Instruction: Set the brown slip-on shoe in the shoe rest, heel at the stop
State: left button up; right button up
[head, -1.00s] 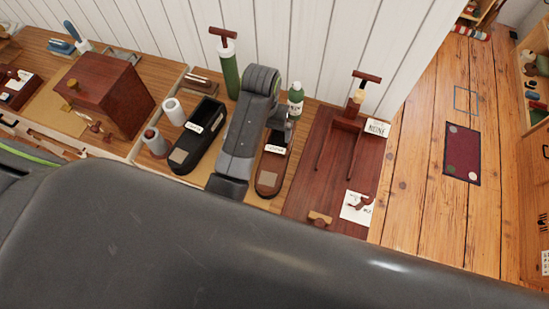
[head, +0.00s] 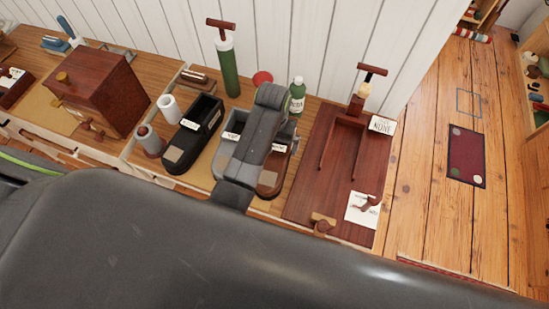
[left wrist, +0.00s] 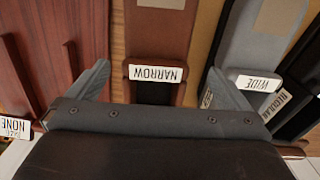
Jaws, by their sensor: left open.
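The brown slip-on shoe (head: 268,184), tagged NARROW, lies on the bench, partly hidden by my left arm in the head view. In the left wrist view the brown shoe (left wrist: 160,38) shows its tag and dark opening. My left gripper (left wrist: 158,84) is open, with one finger on each side of the tag. The right-hand finger is near the grey shoe's WIDE tag; I cannot tell whether it touches. The shoe rest (head: 318,125) is a red-brown board with two rails and a NONE card (head: 382,125). My right gripper is not in view.
A grey shoe (head: 224,158) and a black shoe (head: 185,148) stand left of the brown one. A green bottle (head: 297,95) and a green pump (head: 229,72) stand behind. A white card (head: 357,216) and a small wooden block (head: 320,219) are at the board's front.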

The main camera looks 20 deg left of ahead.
aim_at(275, 149)
pick_arm(q)
jog(key=shift+f, duration=0.55)
jog(key=shift+d+f+p, duration=0.2)
jog(key=shift+f+p, duration=0.5)
jog(key=shift+f, duration=1.9)
jog(key=c, duration=1.3)
jog(key=shift+c, duration=0.7)
jog(key=shift+r, duration=0.1)
jog(key=shift+r, duration=0.1)
